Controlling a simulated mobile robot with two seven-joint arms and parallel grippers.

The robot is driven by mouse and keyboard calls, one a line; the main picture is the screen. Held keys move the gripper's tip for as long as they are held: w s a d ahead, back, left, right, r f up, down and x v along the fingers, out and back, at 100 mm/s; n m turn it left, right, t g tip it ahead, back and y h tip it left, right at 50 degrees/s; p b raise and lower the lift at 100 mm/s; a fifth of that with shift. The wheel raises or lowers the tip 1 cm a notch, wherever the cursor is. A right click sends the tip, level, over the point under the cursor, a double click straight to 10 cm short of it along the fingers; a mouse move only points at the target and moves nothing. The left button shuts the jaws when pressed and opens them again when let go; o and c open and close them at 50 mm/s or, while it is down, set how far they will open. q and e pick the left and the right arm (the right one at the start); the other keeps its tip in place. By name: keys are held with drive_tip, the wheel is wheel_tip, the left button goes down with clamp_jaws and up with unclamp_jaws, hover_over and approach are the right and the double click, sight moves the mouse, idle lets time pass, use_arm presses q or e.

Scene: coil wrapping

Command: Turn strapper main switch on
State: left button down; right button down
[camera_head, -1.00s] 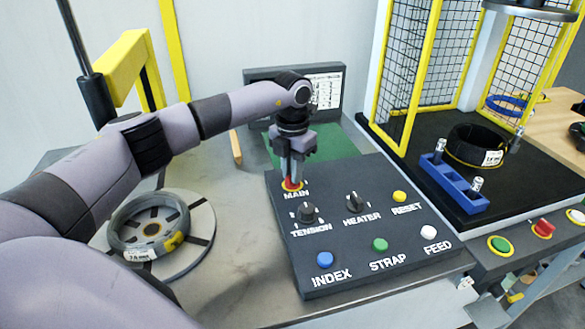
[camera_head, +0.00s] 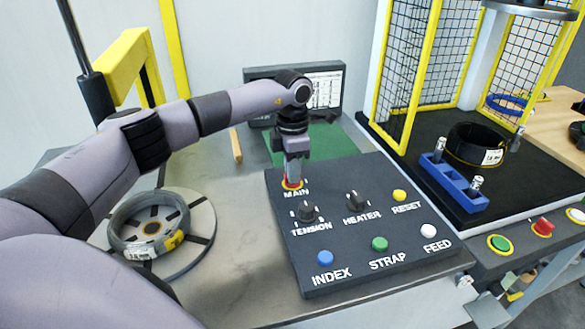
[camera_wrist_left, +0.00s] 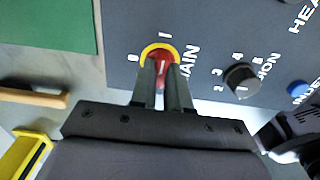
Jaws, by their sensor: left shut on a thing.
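The main switch is a red knob (camera_wrist_left: 157,56) in a yellow ring, at the top left of the black control panel (camera_head: 340,276). In the head view its ring (camera_head: 292,185) shows just above the word MAIN. My left gripper (camera_head: 292,178) points down onto the knob and is shut on it. In the left wrist view both fingers (camera_wrist_left: 163,92) lie on either side of the red knob. The marks 0 and I show beside the ring. My right gripper is out of view.
The tension knob (camera_head: 307,211) and heater knob (camera_head: 357,200) stand close to the switch. Several push buttons line the panel's front and right. A screen (camera_head: 325,88) stands behind the panel. A wire coil (camera_head: 124,240) lies on the round plate at left.

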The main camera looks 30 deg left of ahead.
use_arm(q)
drive_tip(key=shift+r, duration=0.1)
idle(0.3)
drive_tip(key=c, duration=1.1)
unclamp_jaws()
drive_tip(key=shift+r+b, duration=0.4)
drive_tip(key=shift+r, duration=3.15)
